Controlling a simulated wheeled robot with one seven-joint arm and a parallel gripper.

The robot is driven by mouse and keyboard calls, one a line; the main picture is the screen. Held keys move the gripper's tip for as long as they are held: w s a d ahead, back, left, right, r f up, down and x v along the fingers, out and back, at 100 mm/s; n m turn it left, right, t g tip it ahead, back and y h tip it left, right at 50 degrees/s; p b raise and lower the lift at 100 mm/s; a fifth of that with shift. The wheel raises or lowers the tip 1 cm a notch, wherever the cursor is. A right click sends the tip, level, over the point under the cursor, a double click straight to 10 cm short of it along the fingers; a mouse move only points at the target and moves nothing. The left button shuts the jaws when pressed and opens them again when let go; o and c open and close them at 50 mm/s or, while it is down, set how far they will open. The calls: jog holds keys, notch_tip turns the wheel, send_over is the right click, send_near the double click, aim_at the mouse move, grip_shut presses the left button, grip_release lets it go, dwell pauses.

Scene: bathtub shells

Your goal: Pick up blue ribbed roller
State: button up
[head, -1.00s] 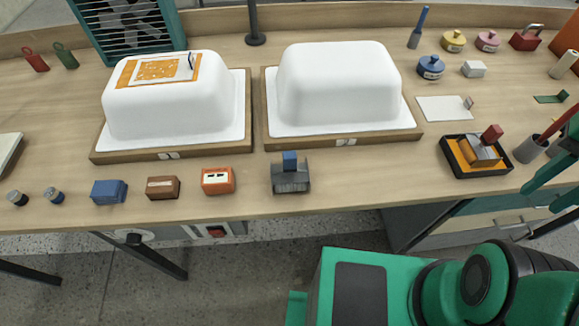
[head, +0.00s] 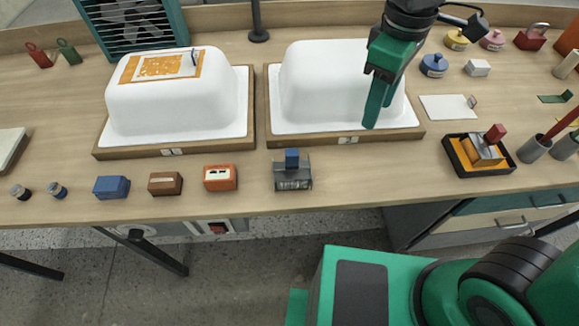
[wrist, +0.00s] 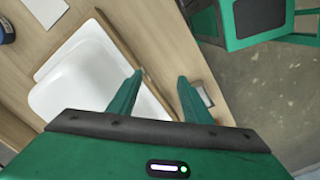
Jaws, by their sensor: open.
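The blue ribbed roller (head: 293,178) stands near the front edge of the bench, in front of the gap between the two white shells. It has a grey ribbed body with a blue block on top. My gripper (head: 379,112) is in front of the right white shell, pointing down, above and to the right of the roller and apart from it. In the wrist view my gripper (wrist: 161,77) has its two fingers spread with nothing between them. I cannot make out the roller in the wrist view.
The right white shell (head: 325,85) on its wooden board stands behind the roller. An orange box (head: 220,178) is to its left. A black tray (head: 457,158) holding a red-handled tool is to its right. The bench between roller and tray is clear.

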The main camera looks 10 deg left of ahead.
aim_at(293, 152)
jog(key=s+a+n, duration=0.2)
jog(key=a, duration=0.2)
jog(key=s+a+n, duration=0.2)
jog(key=a, duration=0.3)
jog(key=s+a+n, duration=0.2)
jog(key=a, duration=0.3)
jog(key=shift+s+a+f, duration=0.2)
jog(key=shift+s+f, duration=0.1)
jog(key=shift+f, duration=0.05)
jog(key=shift+n, duration=0.3)
jog(key=f, duration=0.5)
jog(key=shift+s+a, duration=0.15)
jog(key=shift+a, duration=0.1)
jog(key=shift+f, duration=2.95)
jog(key=shift+w, duration=0.2)
grip_shut()
